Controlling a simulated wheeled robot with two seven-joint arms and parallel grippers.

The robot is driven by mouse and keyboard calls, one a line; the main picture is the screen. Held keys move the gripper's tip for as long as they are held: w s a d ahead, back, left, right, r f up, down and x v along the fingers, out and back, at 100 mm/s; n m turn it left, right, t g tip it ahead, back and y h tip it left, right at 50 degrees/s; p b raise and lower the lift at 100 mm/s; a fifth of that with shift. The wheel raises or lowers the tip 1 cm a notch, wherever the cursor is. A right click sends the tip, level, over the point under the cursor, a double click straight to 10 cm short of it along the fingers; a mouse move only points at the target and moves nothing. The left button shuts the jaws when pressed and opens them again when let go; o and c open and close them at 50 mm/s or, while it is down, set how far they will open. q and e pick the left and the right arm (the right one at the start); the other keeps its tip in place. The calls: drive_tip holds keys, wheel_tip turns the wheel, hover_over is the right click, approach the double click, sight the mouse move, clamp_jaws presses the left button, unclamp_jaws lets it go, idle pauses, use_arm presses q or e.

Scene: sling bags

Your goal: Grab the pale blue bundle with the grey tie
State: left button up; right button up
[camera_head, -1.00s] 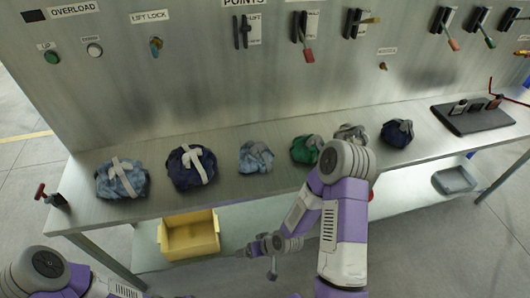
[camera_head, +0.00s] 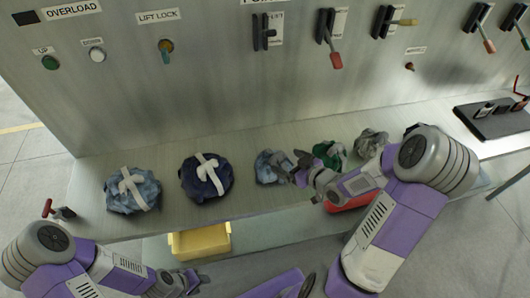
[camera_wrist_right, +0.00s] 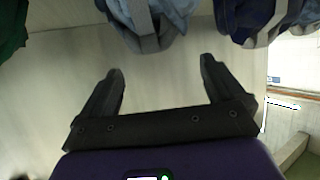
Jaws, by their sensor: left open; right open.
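The pale blue bundle with the grey tie (camera_head: 266,168) sits on the metal table, third from the left. It also shows at the top middle of the right wrist view (camera_wrist_right: 155,22), with its grey tie hanging toward me. My right gripper (camera_head: 293,168) is open and empty just right of this bundle in the head view, covering part of it. In the wrist view the open fingers (camera_wrist_right: 160,70) point toward the bundle, with a gap between. My left gripper (camera_head: 190,280) is open, low in front of the table, away from the bundles.
A dark blue bundle with a white tie (camera_head: 207,180) and a pale blue, white-tied one (camera_head: 132,192) lie to the left. A green bundle (camera_head: 327,153) and a grey one (camera_head: 371,143) lie to the right. A yellow bin (camera_head: 200,243) stands below. The panel wall rises behind.

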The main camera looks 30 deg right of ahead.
sight(277, 154)
drive_tip(key=shift+x, duration=1.25)
drive_tip(key=shift+w+f, duration=0.2)
drive_tip(key=shift+w, duration=0.3)
drive_tip(key=x, duration=0.4)
drive_tip(key=shift+w+d+f+b, duration=0.3)
drive_tip(key=shift+w+b, duration=0.05)
drive_tip(key=shift+r, duration=0.1)
clamp_jaws()
